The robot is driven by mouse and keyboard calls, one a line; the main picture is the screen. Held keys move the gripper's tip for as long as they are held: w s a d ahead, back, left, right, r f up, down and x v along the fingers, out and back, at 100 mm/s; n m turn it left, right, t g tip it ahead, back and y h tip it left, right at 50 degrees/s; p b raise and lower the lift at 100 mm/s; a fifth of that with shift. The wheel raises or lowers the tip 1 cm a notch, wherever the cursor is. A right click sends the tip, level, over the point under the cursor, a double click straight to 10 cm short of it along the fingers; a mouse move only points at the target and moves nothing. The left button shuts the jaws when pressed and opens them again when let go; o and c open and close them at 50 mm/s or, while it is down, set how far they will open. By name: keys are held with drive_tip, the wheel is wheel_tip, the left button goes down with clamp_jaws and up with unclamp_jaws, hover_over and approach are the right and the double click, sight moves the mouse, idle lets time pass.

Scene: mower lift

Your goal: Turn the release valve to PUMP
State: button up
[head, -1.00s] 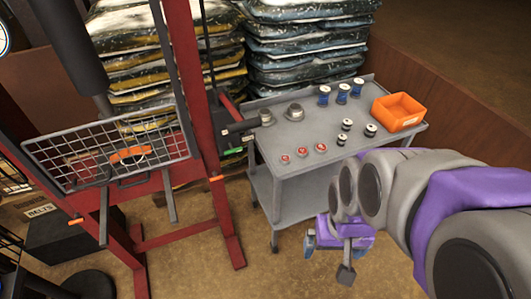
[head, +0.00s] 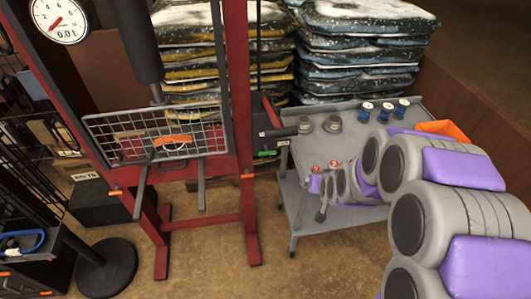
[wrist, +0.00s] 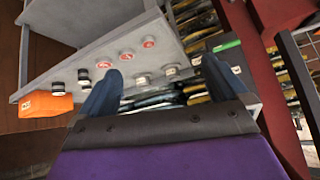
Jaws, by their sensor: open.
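A black pump unit (head: 278,132) with a green label (head: 266,153) is fixed to the right red post of the press. I cannot make out the valve's setting or its PUMP marking. In the wrist view the green label (wrist: 227,46) and the dark box-like part of the pump unit (wrist: 238,70) lie at upper right, close to the right fingertip. My gripper (head: 314,195) is right of and below the pump unit in the head view, in front of the cart. Its two blue fingers are spread in the wrist view (wrist: 158,85), with nothing held between them.
The grey cart (head: 348,218) carries red-topped pieces, blue spools, metal cups (head: 332,123) and an orange bin (head: 443,130); my arm covers part of it. A wire guard (head: 125,138) is on the press (head: 240,90). A gauge (head: 58,20) is upper left. Stacked bags (head: 362,50) stand behind.

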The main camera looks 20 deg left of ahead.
drive_tip(key=w+a+f+t+y+p, duration=0.1)
drive_tip(key=w+a+f+t+y, duration=0.1)
drive_tip(key=w+a+f, duration=0.2)
drive_tip(key=n+t+y+p, duration=0.1)
drive_tip(key=t+y+p, duration=0.25)
drive_tip(key=t, duration=0.25)
approach(267, 153)
drive_tip(key=shift+y, duration=0.25)
drive_tip(key=shift+d+f+b+x, duration=0.15)
drive_tip(key=shift+b+x, duration=0.1)
drive_tip(key=shift+x, duration=1.4)
drive_tip(key=shift+f+b+x, duration=0.2)
drive_tip(key=shift+b+x, duration=0.1)
drive_tip(key=shift+x, duration=1.4)
drive_tip(key=shift+d+f+b+x, duration=0.15)
drive_tip(key=shift+b+x, duration=0.1)
drive_tip(key=shift+x, duration=1.4)
drive_tip(key=shift+w+a, duration=0.1)
drive_tip(key=shift+a, duration=0.05)
drive_tip(key=shift+c, duration=0.2)
drive_tip(key=c, duration=0.6)
